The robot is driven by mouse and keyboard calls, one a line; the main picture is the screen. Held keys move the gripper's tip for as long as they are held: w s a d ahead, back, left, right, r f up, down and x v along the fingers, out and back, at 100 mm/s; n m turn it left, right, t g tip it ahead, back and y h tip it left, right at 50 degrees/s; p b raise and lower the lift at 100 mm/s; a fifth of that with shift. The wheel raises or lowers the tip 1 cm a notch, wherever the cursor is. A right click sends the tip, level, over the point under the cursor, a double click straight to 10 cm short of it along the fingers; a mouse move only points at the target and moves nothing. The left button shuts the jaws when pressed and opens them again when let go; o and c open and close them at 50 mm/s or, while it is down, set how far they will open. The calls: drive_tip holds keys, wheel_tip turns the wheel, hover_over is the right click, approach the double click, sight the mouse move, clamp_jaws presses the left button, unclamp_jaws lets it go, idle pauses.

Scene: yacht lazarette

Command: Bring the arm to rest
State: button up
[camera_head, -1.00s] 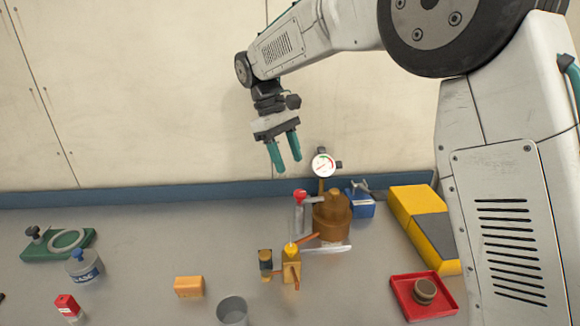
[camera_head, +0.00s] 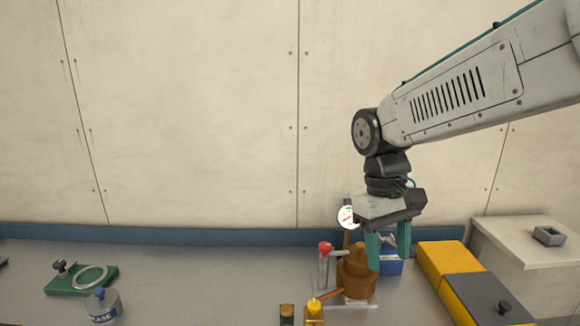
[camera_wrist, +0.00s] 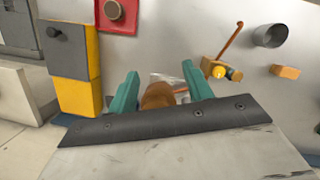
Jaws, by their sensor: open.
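My gripper (camera_head: 388,247) is open, with its two teal fingers pointing down and apart. In the wrist view my gripper (camera_wrist: 160,85) shows nothing clasped; the brown body (camera_wrist: 157,96) appears between and beyond the fingers. Whether the fingers touch anything cannot be told.
A yellow and grey case (camera_head: 447,262) stands right of the gripper, beside a pale side surface (camera_head: 525,240) bearing a small grey tray (camera_head: 548,235). A gauge (camera_head: 346,216) and red knob (camera_head: 325,248) are close left. A green plate (camera_head: 80,280) and jar (camera_head: 103,306) lie far left.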

drive_tip(key=s+d+m+t, duration=0.1)
drive_tip(key=s+d, duration=0.3)
drive_tip(key=s, duration=0.4)
drive_tip(key=s+d+m+t+y, duration=0.1)
drive_tip(key=s+d+m+t, duration=0.1)
drive_tip(key=s+d, duration=0.3)
drive_tip(key=shift+s+r+m+t, duration=0.25)
drive_tip(key=shift+s+m, duration=0.45)
drive_tip(key=shift+s, duration=1.55)
drive_tip(key=shift+d+f, duration=0.1)
